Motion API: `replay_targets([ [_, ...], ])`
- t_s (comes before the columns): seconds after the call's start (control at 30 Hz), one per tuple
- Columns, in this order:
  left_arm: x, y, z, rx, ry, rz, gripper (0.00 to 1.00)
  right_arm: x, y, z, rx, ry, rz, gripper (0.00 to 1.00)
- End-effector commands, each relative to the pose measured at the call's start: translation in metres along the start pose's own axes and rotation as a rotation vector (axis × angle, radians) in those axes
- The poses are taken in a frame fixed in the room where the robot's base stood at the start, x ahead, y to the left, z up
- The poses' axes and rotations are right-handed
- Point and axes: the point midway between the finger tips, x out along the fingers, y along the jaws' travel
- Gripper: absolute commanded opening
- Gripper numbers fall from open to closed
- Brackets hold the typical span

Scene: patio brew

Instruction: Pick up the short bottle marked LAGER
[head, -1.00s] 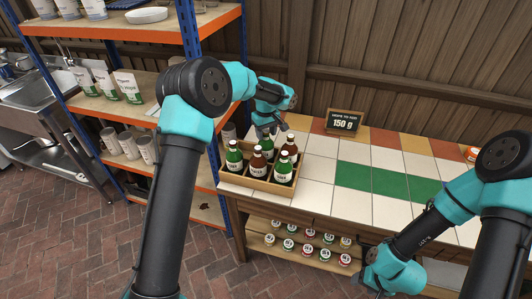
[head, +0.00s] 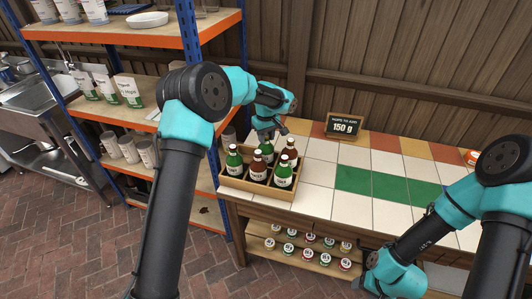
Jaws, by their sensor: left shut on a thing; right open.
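A wooden crate (head: 240,187) with several labelled bottles stands at the left end of the tiled counter. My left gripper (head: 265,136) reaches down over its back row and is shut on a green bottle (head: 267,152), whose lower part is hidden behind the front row. The front row holds a green bottle (head: 234,160), a brown bottle (head: 258,167) and another green bottle (head: 283,173). A brown bottle (head: 290,149) stands at the back right. The labels are too small to read surely, so I cannot tell which says LAGER. My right gripper (head: 374,289) is low at the counter's front, its fingers mostly hidden.
A small sign (head: 344,126) reading 150 g stands at the counter's back. The tiled counter (head: 320,172) is clear to the right of the crate. Several small jars (head: 290,249) sit on the shelf below. A blue and orange rack (head: 150,35) stands close on the left.

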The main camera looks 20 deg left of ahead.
Motion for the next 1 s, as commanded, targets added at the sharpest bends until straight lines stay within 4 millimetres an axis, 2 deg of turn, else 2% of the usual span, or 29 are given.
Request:
replay_targets([
  [0.27,-0.012,0.0,-0.001,-0.001,0.003,0.003,0.0,0.0,0.0,0.0,0.0,0.0,0.0,0.58],
  [0.73,-0.085,0.001,-0.001,0.0,0.003,0.004,0.0,0.0,0.0,0.0,0.0,0.0,0.0,0.58],
  [1.0,-0.101,0.0,0.0,0.0,0.001,0.001,0.0,0.0,0.0,0.0,0.0,0.0,0.0,0.58],
])
